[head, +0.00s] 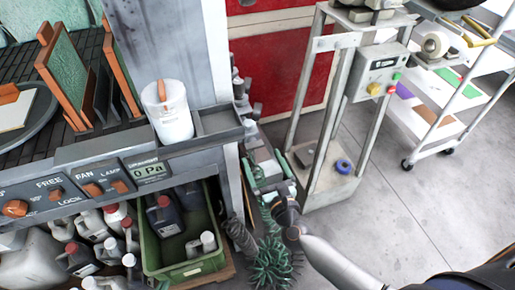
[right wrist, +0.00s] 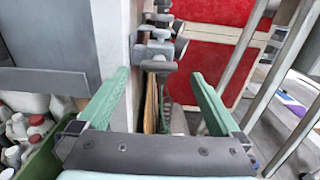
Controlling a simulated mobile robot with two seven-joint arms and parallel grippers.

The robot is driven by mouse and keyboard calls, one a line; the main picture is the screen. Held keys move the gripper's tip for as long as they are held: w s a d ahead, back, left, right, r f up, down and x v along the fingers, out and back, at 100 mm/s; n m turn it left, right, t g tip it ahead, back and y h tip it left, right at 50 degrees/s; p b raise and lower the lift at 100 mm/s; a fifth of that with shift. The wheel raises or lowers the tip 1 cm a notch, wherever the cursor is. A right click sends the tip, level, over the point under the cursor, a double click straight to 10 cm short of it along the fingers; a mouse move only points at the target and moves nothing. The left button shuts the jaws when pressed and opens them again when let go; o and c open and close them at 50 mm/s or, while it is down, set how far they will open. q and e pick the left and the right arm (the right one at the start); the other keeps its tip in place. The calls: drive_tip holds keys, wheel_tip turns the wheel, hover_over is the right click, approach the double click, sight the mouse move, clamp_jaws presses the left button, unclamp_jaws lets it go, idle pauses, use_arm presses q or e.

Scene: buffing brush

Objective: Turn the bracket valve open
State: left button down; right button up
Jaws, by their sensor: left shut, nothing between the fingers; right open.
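Grey metal fittings, which look like the bracket valve (right wrist: 160,48), stick out from the side edge of the workbench cabinet in the right wrist view. I cannot tell which way the handle is turned. My right gripper (right wrist: 160,76) has its two green fingers spread wide with nothing between them. The fittings appear ahead of the fingertips, between them in the picture. In the head view my right gripper (head: 262,166) is beside the cabinet's side, below the fittings. My left gripper is not in view.
The workbench's control panel (head: 110,182) and a green crate (head: 185,268) with bottles are on the left. A metal-framed stand (head: 330,185) is close on the right. A green bristly thing (head: 272,264) is below my wrist. Clear floor (head: 400,215) lies further right.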

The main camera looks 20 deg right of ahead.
sight(256, 147)
drive_tip(key=shift+w+a, duration=0.15)
drive_tip(key=shift+w, duration=2)
drive_tip(key=c, duration=1.3)
